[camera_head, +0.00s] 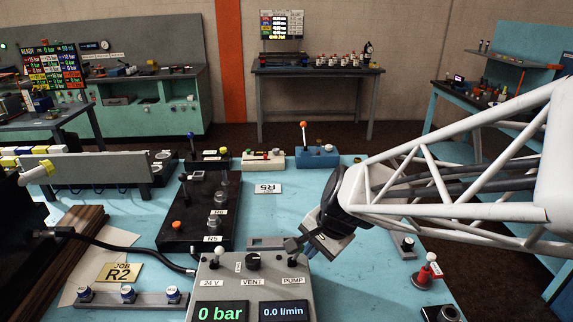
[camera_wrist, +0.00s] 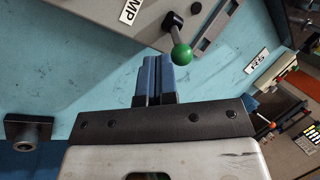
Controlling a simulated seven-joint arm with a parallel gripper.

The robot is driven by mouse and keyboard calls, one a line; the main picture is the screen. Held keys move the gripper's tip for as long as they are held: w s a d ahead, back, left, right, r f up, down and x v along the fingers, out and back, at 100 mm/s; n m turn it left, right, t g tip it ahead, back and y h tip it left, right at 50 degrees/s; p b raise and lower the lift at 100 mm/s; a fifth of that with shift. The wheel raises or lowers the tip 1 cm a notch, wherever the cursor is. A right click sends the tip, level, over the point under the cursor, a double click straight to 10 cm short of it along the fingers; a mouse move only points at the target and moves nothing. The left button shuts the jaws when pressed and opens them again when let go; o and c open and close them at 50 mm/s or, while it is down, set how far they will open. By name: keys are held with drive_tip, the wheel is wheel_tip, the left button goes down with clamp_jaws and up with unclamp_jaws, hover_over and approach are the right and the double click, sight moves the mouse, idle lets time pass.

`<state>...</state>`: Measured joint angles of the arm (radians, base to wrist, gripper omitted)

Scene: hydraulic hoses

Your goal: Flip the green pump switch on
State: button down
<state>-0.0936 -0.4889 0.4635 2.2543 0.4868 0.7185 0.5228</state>
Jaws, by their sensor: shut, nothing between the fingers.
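The green pump switch (camera_wrist: 181,54) shows in the wrist view as a green ball on a dark lever, mounted on the grey control box (camera_wrist: 125,25). My gripper (camera_wrist: 160,62) is shut and empty, its blue fingers together. The ball overlaps the right fingertip in this view; I cannot tell whether they touch. In the head view my gripper (camera_head: 298,245) is at the box's back right corner, just above the PUMP label (camera_head: 293,281). The green ball is hidden there. The box displays (camera_head: 221,313) read 0 bar and 0.0 l/min.
On the same box stand a white-tipped 24 V lever (camera_head: 218,251) and a black VENT knob (camera_head: 253,261). A black valve block (camera_head: 200,215) lies behind left. A red-knobbed fitting (camera_head: 425,272) stands right.

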drive_tip(key=shift+a+r+h, duration=0.2)
drive_tip(key=shift+a+h, duration=0.2)
drive_tip(key=shift+h, duration=0.3)
drive_tip(key=shift+a+r+h, duration=0.3)
drive_tip(key=shift+a+h, duration=0.4)
drive_tip(key=shift+h, duration=0.3)
drive_tip(key=shift+a+r+n+h, duration=0.1)
drive_tip(key=shift+a+n+h, duration=0.1)
drive_tip(key=shift+a+h, duration=0.65)
drive_tip(key=shift+a+r+n+h, duration=0.15)
drive_tip(key=shift+a+h, duration=0.25)
drive_tip(key=shift+h, duration=0.75)
drive_tip(key=shift+r, duration=0.75)
drive_tip(key=shift+s+d+r, duration=0.1)
drive_tip(key=shift+d, duration=0.05)
